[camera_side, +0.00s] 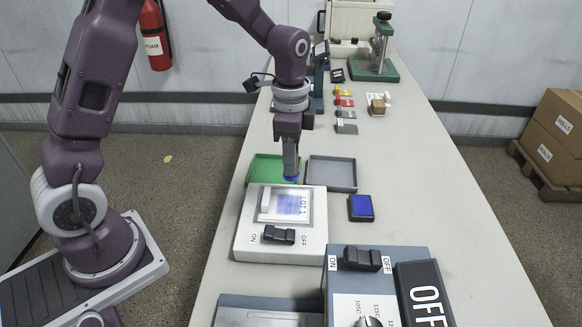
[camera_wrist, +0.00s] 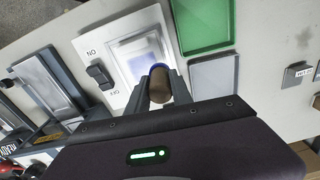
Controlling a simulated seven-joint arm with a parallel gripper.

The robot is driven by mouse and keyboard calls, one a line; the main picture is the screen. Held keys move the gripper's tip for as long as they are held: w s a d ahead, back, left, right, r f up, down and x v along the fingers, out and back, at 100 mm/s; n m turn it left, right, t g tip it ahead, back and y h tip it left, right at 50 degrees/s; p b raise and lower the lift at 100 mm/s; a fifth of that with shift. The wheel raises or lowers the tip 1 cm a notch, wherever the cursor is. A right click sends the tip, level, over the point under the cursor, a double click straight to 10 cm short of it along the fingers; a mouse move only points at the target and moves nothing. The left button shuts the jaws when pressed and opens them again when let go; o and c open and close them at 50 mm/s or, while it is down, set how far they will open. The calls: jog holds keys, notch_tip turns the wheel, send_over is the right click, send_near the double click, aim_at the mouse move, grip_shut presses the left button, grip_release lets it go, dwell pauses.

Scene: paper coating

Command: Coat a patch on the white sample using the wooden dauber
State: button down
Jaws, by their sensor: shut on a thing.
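My gripper (camera_side: 290,172) is shut on the wooden dauber (camera_wrist: 160,83), which shows brown between the fingers in the wrist view. The dauber's blue tip (camera_side: 291,179) points down near the back edge of the white device. The white sample (camera_side: 268,213) lies on top of that device, in front of the gripper. A blue patch (camera_side: 292,205) shows on the sample beside a "LOT 1" mark. In the wrist view the sample (camera_wrist: 132,52) is just beyond the dauber, which partly hides it. I cannot tell whether the tip touches anything.
The white device (camera_side: 240,245) has a black ON/OFF switch (camera_side: 278,236). A green tray (camera_side: 262,160) and a grey tray (camera_side: 333,173) stand behind it. A blue pad (camera_side: 361,207) lies to the right. A larger switch box (camera_side: 345,285) is in front. The table's right side is clear.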

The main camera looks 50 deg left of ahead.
jog(key=shift+r, duration=1.45)
